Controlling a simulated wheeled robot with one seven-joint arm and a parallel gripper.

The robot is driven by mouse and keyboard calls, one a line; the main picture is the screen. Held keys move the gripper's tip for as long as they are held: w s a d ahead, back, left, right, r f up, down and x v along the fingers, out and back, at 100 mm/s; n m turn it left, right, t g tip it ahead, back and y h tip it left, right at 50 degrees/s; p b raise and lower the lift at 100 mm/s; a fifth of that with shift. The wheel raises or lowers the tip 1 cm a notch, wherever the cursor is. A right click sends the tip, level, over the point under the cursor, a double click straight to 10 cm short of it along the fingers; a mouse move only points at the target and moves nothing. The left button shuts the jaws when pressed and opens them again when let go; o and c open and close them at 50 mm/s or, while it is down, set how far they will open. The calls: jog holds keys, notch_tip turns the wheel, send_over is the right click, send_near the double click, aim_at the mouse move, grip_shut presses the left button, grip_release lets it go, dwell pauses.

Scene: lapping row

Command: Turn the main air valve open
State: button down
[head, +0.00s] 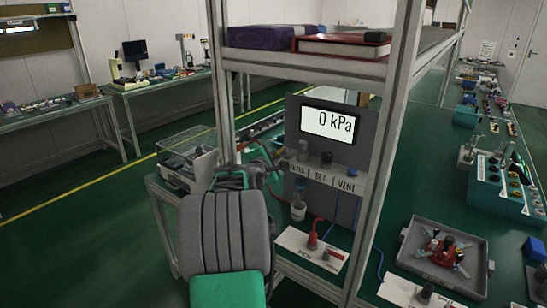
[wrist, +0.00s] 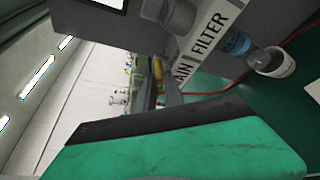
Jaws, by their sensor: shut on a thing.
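The grey air panel (head: 292,112) stands under the shelf, with a display (head: 328,123) reading 0 kPa. Its label strip (head: 322,178) shows SET and VENT; the left end is partly covered by my arm. In the wrist view the strip (wrist: 209,36) reads FILTER and part of MAIN. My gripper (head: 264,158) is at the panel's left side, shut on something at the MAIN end. A small yellow part (wrist: 158,70) shows beside a dark finger in the wrist view; it may be the main valve's handle. The valve's body and handle angle are mostly hidden.
Shelf posts (head: 384,140) stand close to the panel's right and left. A red-handled fitting (head: 312,240) lies on a white plate below. A grey tray (head: 443,275) with a red part stands at right.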

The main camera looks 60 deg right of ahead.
jog(key=shift+w, duration=0.1)
jog(key=m+g, duration=0.1)
jog(key=w+m+g, duration=0.1)
jog(key=m+g, duration=0.1)
jog(key=g, duration=0.1)
jog(key=shift+w+d+p, duration=0.2)
jog(key=shift+w+p, duration=0.15)
jog(key=shift+p, duration=0.05)
jog(key=c, duration=1.5)
grip_release()
jog(key=shift+o, duration=0.2)
jog(key=v, duration=0.7)
jog(key=shift+a+b, duration=0.35)
jog(key=shift+a, duration=0.1)
jog(key=shift+w, duration=0.1)
